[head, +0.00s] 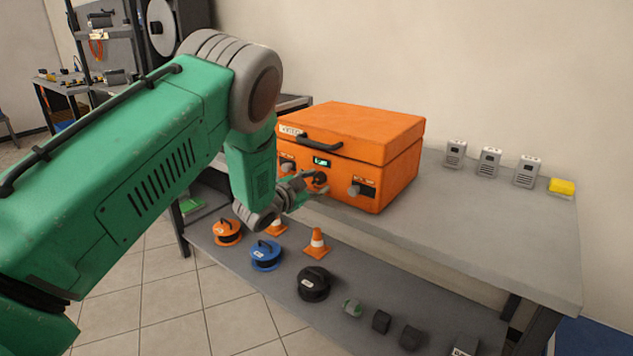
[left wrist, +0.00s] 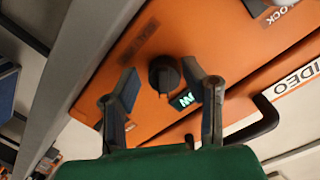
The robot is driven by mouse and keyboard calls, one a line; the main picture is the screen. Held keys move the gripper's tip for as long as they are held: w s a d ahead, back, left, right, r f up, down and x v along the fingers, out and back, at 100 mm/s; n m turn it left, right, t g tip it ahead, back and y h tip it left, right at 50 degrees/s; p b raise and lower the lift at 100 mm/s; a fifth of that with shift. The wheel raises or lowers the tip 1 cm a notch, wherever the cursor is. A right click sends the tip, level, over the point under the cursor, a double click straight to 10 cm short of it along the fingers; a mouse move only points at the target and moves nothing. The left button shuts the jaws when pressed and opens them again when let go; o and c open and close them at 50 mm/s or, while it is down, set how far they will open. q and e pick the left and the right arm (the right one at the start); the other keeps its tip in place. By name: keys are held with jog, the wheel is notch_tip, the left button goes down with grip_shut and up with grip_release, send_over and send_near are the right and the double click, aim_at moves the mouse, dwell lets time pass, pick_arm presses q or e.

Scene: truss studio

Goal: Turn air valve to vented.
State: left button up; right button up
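An orange case (head: 365,140) stands on the grey bench, with several knobs and a small lit green display (head: 322,162) on its front. A black knob (head: 320,178) sits below the display; it also shows in the left wrist view (left wrist: 163,75), with a dark label panel (left wrist: 138,41) beside it. I cannot read that label, so I cannot tell the valve's setting. My left gripper (head: 306,189) is at the case front, fingers apart on either side of the black knob. Gaps show between fingers and knob in the left wrist view. My right gripper is out of view.
A black handle (head: 321,143) is above the display. Grey devices (head: 490,162) and a yellow block (head: 562,187) stand at the bench's back.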

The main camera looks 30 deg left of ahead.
pick_arm(q)
jog(key=shift+a+r, duration=0.1)
jog(key=shift+s, duration=0.25)
jog(key=s+r, duration=0.1)
jog(key=s, duration=1)
jog(key=shift+s+a, duration=0.15)
jog(key=shift+a, duration=0.3)
